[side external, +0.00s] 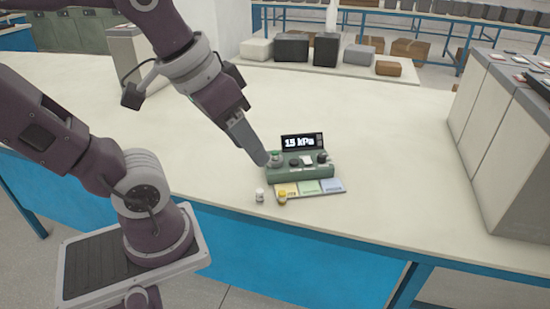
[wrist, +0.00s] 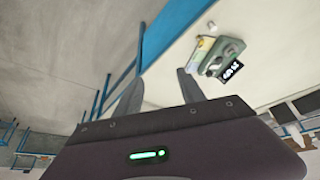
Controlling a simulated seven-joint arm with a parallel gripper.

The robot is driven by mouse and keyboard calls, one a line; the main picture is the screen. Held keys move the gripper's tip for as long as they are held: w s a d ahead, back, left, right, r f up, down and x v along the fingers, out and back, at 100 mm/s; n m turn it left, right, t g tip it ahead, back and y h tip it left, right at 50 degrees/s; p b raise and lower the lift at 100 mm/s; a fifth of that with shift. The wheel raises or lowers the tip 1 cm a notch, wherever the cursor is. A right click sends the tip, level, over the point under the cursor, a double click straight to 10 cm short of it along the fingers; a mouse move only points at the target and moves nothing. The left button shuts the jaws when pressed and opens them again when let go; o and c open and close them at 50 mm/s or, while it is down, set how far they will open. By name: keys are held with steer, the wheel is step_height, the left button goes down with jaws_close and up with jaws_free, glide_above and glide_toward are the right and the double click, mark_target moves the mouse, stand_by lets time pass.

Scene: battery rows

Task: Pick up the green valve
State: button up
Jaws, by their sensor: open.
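A small green-topped knob (side external: 275,157), which looks like the green valve, sits at the left end of a green device (side external: 302,173) in the side external view. The device carries a display (side external: 302,142) reading 15 kPa. My gripper (side external: 262,160) points down beside the device's left end, close to the knob; I cannot tell whether it touches. In the wrist view my gripper (wrist: 160,75) has its fingers apart with nothing between them. The device (wrist: 220,57) there lies to the right of the fingers, and the valve is too small to make out.
A white bottle (side external: 260,195) and a yellow one (side external: 282,196) stand in front of the device, near a coloured card (side external: 310,187). Grey cabinets (side external: 495,150) stand at the right. The cream tabletop (side external: 390,130) around the device is mostly clear.

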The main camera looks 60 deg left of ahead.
steer(key=w+a+n+g, duration=0.2)
steer(key=w+a+n, duration=0.4)
steer(key=w, duration=0.4)
steer(key=n+g, duration=0.3)
steer(key=n, duration=1)
glide_above(275, 151)
steer(key=d, duration=0.2)
step_height(275, 151, down, 17)
steer(key=shift+n, duration=0.3)
steer(key=f, duration=0.2)
steer(key=a+f, duration=0.1)
steer(key=f, duration=0.5)
steer(key=shift+s+a+f, duration=0.1)
steer(key=shift+a+f, duration=0.15)
steer(key=shift+a, duration=0.15)
steer(key=shift+f, duration=0.35)
jaws_close()
